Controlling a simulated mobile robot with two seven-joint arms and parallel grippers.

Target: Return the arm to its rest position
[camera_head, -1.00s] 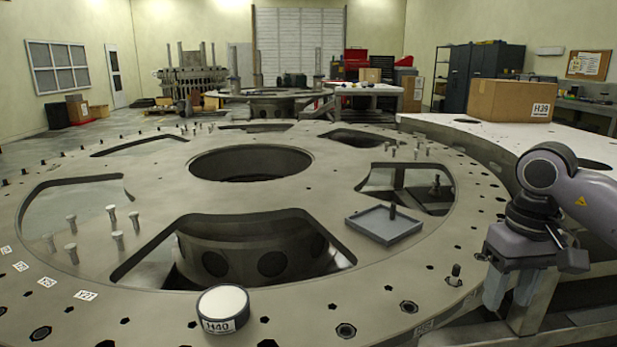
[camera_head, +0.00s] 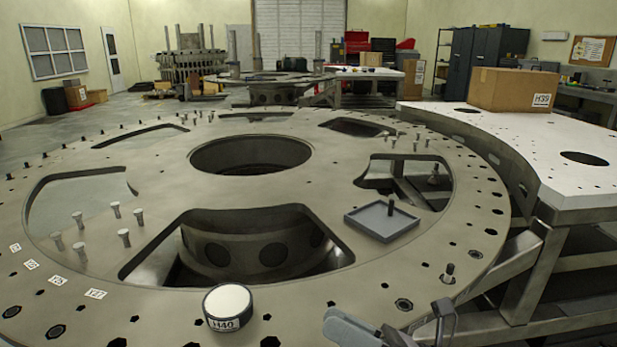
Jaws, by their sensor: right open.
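My right gripper (camera_head: 393,334) shows only in part at the bottom edge of the head view, right of centre. Its jaws are apart, and I see nothing held between them. The rest of my right arm is below the picture. The gripper appears in front of the near right rim of the large round turret plate (camera_head: 330,300). My left gripper is not in view.
A white-topped round block labelled H40 (camera_head: 228,307) stands on the plate's near rim. A grey square tray (camera_head: 372,224) with a dark peg, several upright bolts (camera_head: 116,209) and a threaded stud (camera_head: 448,274) stand on the plate. A cardboard box (camera_head: 500,88) sits on the white side table (camera_head: 540,140).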

